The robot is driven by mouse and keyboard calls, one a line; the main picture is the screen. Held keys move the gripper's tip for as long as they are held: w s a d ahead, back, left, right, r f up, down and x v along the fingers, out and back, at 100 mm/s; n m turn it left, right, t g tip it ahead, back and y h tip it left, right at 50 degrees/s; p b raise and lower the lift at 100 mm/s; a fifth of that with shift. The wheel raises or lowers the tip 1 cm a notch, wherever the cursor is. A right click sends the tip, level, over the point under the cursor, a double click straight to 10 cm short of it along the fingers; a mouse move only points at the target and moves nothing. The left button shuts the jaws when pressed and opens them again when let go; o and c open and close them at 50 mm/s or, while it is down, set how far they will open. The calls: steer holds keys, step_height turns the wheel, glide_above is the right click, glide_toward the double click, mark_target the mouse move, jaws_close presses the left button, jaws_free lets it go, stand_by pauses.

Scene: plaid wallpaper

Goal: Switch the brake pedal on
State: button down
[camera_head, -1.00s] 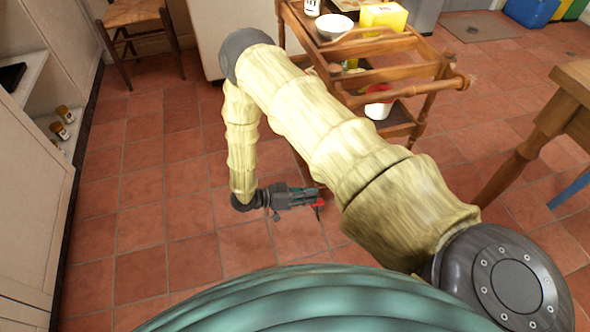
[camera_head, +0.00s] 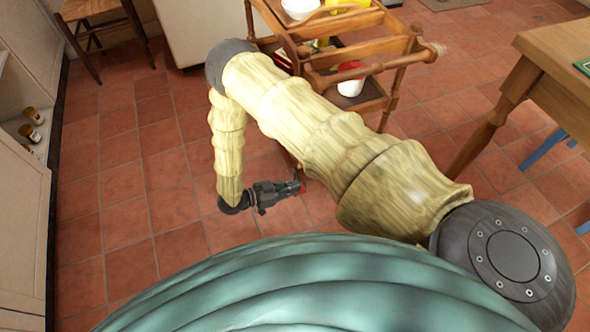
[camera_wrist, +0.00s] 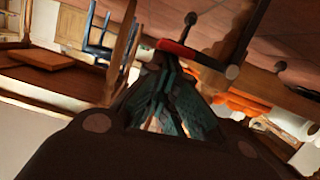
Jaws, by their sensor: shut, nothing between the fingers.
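My gripper (camera_head: 298,188) hangs low over the tiled floor, left of the wooden trolley (camera_head: 318,80). In the wrist view the teal fingers of my gripper (camera_wrist: 158,62) come together and are shut. A red and dark bar (camera_wrist: 182,50) lies across the fingertips in the wrist view, and a small red spot shows at the tip in the head view. I cannot tell whether this bar is the brake pedal or part of my gripper, or whether it is touched. No other brake pedal can be made out; my arm hides part of the trolley's lower side.
The trolley carries a white bowl (camera_head: 300,8) and a red-lidded white tub (camera_head: 351,80). A wooden table (camera_head: 535,60) stands at the right, with blue chair legs (camera_head: 545,145) below. A wooden chair (camera_head: 95,20) and shelves (camera_head: 25,130) are left. Floor at left is clear.

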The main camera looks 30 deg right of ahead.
stand_by(0.4)
steer(key=shift+r+p, duration=0.6)
steer(key=shift+r, duration=0.05)
step_height(320, 180, up, 3)
steer(key=shift+f+p, duration=0.1)
steer(key=shift+p, duration=1.1)
steer(key=p+v, duration=0.1)
steer(key=v, duration=0.9)
steer(key=shift+s, duration=0.15)
steer(key=shift+f, duration=0.1)
